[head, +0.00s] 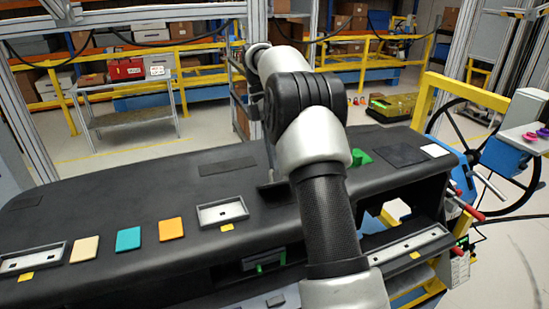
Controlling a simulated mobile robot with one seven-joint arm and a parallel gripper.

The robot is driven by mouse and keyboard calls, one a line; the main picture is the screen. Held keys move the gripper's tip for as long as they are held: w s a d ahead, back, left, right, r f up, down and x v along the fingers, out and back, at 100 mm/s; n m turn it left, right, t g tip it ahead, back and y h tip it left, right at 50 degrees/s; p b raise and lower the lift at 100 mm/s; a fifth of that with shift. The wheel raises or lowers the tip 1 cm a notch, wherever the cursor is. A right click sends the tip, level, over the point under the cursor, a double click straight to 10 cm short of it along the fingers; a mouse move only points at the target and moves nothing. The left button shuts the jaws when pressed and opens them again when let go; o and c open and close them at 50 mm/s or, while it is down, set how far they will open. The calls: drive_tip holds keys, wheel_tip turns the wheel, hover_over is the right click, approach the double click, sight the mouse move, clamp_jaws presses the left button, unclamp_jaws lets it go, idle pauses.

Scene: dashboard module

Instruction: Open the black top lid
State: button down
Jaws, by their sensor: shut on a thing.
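The black top surface of the dashboard (110,205) runs across the view. A dark flap edge (274,186), which looks like part of the black top lid, shows just left of my forearm and seems slightly raised. My forearm hides most of it, so how far it is open cannot be told. My gripper (270,158) points down at this flap behind my arm. Only a thin grey part of it shows, and its fingertips are hidden. A green piece (360,157) stands on the top just right of my arm.
Flat dark panels lie on the top at left (228,165) and right (400,155). Beige, teal and orange tiles (171,229) and a grey tray (222,213) lie along the front. A steering wheel (490,150) stands at right. Yellow rails (200,72) are behind.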

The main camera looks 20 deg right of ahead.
drive_tip(key=c, duration=1.9)
unclamp_jaws()
